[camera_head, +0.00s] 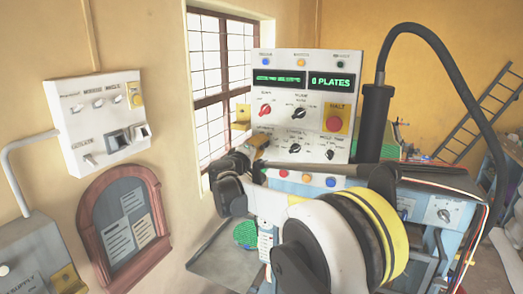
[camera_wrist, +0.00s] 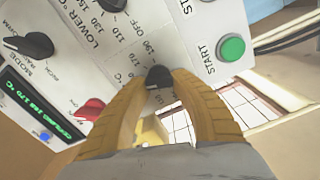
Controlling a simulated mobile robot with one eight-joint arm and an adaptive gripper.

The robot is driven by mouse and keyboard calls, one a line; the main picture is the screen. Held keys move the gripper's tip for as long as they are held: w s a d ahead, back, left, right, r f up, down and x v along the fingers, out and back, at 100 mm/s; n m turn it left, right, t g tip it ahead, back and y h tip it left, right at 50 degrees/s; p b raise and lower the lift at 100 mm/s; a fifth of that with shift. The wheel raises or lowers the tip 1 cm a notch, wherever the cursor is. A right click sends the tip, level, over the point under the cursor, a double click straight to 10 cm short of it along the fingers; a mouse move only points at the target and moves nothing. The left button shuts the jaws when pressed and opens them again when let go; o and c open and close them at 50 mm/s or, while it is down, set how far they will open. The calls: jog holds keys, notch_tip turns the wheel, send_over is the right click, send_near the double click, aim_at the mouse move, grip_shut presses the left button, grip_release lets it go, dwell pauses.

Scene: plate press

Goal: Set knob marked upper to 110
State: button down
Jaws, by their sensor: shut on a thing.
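A small black knob (camera_wrist: 158,74) sits between the two tan fingertips of my gripper (camera_wrist: 158,84) in the wrist view. My gripper is shut on it from both sides. Temperature numbers and a °C mark are printed around this knob; its name and exact pointer setting are hidden by the fingers. A second black knob (camera_wrist: 115,4), beside the lettering LOWER °C, shows at the top edge. In the head view my gripper (camera_head: 259,143) reaches the left side of the control panel (camera_head: 322,88) and covers the knob there.
A red knob (camera_wrist: 90,110), the black mode knob (camera_wrist: 37,45) and a green start button (camera_wrist: 232,48) are near the fingers. A red halt button (camera_head: 334,123) is on the panel's right. A window (camera_head: 222,75) is behind.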

jog(key=n+b, duration=0.1)
jog(key=n, duration=0.3)
jog(key=shift+f+n+b, duration=0.15)
jog(key=shift+n+b, duration=0.2)
jog(key=shift+n, duration=0.05)
jog(key=n+b, duration=0.1)
jog(key=n, duration=0.2)
jog(key=shift+n, duration=0.3)
jog(key=n, duration=0.3)
jog(key=shift+f+n+b, duration=0.1)
jog(key=shift+n+b, duration=0.2)
jog(key=shift+b, duration=0.1)
jog(key=shift+d+n, duration=0.1)
jog(key=shift+n, duration=1.6)
jog(key=shift+b, duration=0.3)
jog(key=c, duration=1.1)
grip_release()
jog(key=shift+o, duration=0.2)
